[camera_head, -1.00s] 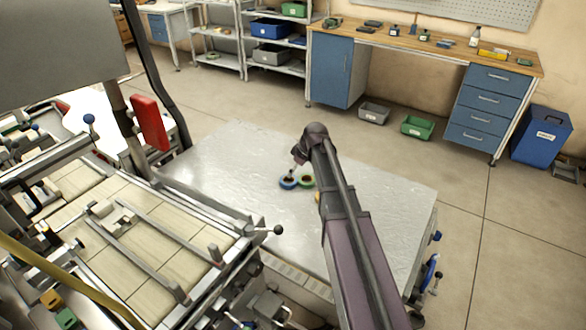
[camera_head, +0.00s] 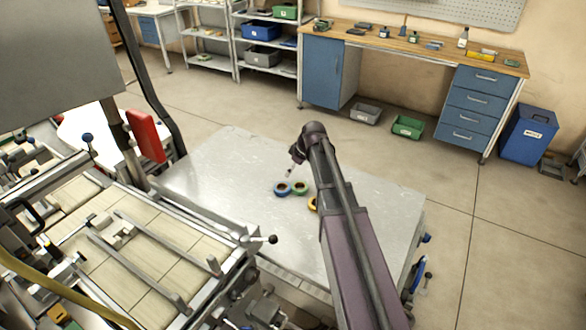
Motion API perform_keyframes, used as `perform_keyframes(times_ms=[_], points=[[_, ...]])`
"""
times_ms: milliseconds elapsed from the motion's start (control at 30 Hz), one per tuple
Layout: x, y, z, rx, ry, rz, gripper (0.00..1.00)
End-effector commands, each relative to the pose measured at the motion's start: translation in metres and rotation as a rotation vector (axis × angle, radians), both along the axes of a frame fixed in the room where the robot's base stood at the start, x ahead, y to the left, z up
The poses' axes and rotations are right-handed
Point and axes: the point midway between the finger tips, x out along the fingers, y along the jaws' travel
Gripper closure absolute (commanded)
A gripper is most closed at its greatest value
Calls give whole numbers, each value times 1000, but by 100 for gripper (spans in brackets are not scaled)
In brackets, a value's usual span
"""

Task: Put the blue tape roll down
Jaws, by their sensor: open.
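The blue tape roll (camera_head: 282,190) lies flat on the grey metal table (camera_head: 235,160). A green tape roll (camera_head: 300,188) lies right beside it on the right; they look to be touching or nearly so. A yellow tape roll (camera_head: 312,204) lies nearer, partly hidden behind my arm. My gripper (camera_head: 289,176) is open and empty, above and slightly to the right of the blue roll and apart from it. Its fingers are small in this view.
A machine with a slatted bed (camera_head: 130,262) and levers stands against the table's left side. A lever with a black knob (camera_head: 272,239) reaches over the table's near edge. The table's back and right areas are clear. A workbench (camera_head: 420,50) stands far behind.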

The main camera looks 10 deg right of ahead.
Motion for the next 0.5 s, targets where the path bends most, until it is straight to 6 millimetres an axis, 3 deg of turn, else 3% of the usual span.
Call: perform_keyframes(times_ms=[500], points=[[-4,1,-1,-1,6,-7,0]])
